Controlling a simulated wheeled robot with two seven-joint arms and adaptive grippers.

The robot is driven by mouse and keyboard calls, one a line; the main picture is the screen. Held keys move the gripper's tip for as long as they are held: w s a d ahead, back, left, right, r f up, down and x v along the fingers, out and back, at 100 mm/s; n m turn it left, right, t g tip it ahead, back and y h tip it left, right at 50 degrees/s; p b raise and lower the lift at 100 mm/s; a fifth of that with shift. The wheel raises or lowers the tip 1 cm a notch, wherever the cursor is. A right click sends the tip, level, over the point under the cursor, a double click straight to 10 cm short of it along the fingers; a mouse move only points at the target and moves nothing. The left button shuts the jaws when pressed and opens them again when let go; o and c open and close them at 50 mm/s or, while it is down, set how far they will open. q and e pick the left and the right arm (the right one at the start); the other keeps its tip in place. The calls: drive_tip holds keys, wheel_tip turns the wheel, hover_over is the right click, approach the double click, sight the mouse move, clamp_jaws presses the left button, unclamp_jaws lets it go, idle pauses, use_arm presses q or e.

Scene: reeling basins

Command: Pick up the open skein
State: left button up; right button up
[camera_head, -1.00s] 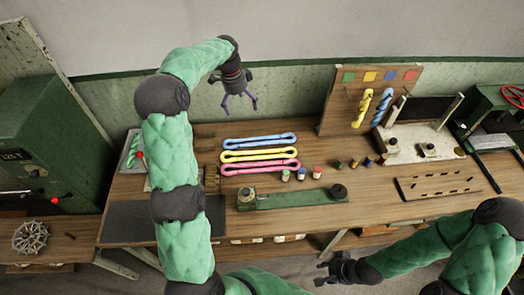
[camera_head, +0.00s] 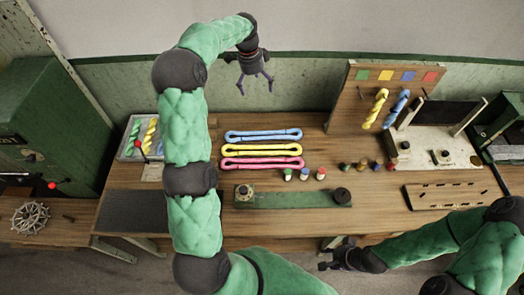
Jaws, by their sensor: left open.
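Three open skeins lie as long flat loops on the wooden bench: a blue one (camera_head: 262,135) at the back, a yellow one (camera_head: 261,150) in the middle and a pink one (camera_head: 262,163) in front. My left gripper (camera_head: 255,92) is open and empty. It hangs fingers down, behind and above the blue skein in the picture, clear of all three. My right gripper (camera_head: 325,259) is low at the bench's front edge, empty, its small dark fingers apart. It is far from the skeins.
Small coloured jars (camera_head: 304,174) stand right of the pink skein. A green bar device (camera_head: 293,199) lies in front. A pegboard (camera_head: 358,100) with twisted yellow and blue skeins stands at back right. A tray (camera_head: 130,148) with twisted skeins is left, partly behind my arm.

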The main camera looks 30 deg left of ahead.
use_arm(q)
wheel_tip(320, 180, down, 33)
drive_tip(key=b, duration=3.4)
hover_over(261, 150)
drive_tip(key=f, duration=0.5)
drive_tip(key=shift+s+a+f, duration=0.15)
drive_tip(key=shift+a+f, duration=0.05)
drive_tip(key=shift+f, duration=0.1)
drive_tip(key=f+b, duration=0.1)
drive_tip(key=f, duration=0.1)
drive_tip(key=f+b, duration=0.1)
drive_tip(key=f, duration=0.2)
drive_tip(key=shift+w+d, duration=0.2)
drive_tip(key=c, duration=1.1)
